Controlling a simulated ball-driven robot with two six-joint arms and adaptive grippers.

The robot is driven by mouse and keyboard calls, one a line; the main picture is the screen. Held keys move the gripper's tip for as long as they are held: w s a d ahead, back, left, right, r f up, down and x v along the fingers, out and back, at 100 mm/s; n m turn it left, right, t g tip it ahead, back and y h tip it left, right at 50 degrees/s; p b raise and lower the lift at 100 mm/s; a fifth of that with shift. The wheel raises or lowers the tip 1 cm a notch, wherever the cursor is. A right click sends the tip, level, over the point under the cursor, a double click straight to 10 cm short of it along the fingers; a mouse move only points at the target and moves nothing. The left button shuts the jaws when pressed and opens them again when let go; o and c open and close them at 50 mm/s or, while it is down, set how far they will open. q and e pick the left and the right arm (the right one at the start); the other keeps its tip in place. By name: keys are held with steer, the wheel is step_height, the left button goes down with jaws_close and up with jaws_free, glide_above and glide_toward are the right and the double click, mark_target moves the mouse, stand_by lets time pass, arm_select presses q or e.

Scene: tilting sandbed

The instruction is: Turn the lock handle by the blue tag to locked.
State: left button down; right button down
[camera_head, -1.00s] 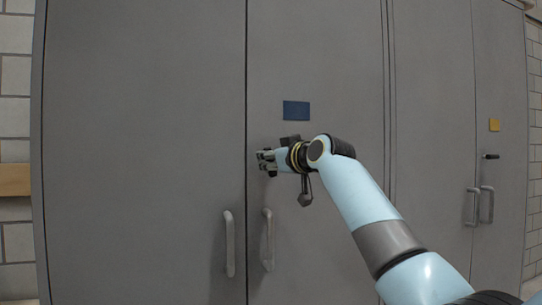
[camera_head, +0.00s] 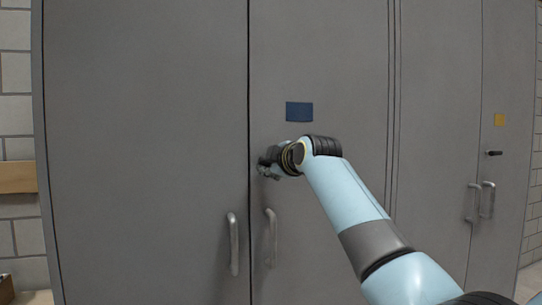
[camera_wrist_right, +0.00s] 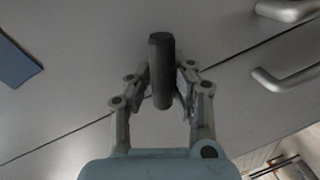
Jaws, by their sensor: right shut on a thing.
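The blue tag (camera_head: 299,112) is fixed on the grey door right of the central seam; its edge also shows at the left of the right wrist view (camera_wrist_right: 14,62). The lock handle (camera_wrist_right: 161,68) is a short dark bar between the fingers in the right wrist view. My right gripper (camera_head: 264,167) is below the blue tag, close to the door, and its fingers (camera_wrist_right: 161,85) are shut on the handle. In the head view the gripper mostly hides this handle. My left gripper is out of view.
Two grey pull handles hang below my right gripper, left (camera_head: 233,244) and right (camera_head: 271,238) of the seam. Farther right, another door has a yellow tag (camera_head: 500,119), a dark lock handle (camera_head: 494,153) and pull handles (camera_head: 488,199).

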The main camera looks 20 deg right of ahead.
steer(key=shift+a+f+n+h+p, duration=0.15)
steer(key=shift+f+n+h+p, duration=0.2)
steer(key=shift+n+p, duration=0.5)
steer(key=shift+f+n+p, duration=0.25)
steer(key=shift+n+p, duration=0.15)
steer(key=shift+n, duration=0.55)
steer(key=shift+s+f, duration=0.1)
steer(key=c, duration=1.3)
jaws_free()
steer(key=shift+c, duration=0.2)
steer(key=shift+o, duration=0.9)
steer(key=shift+r, duration=0.25)
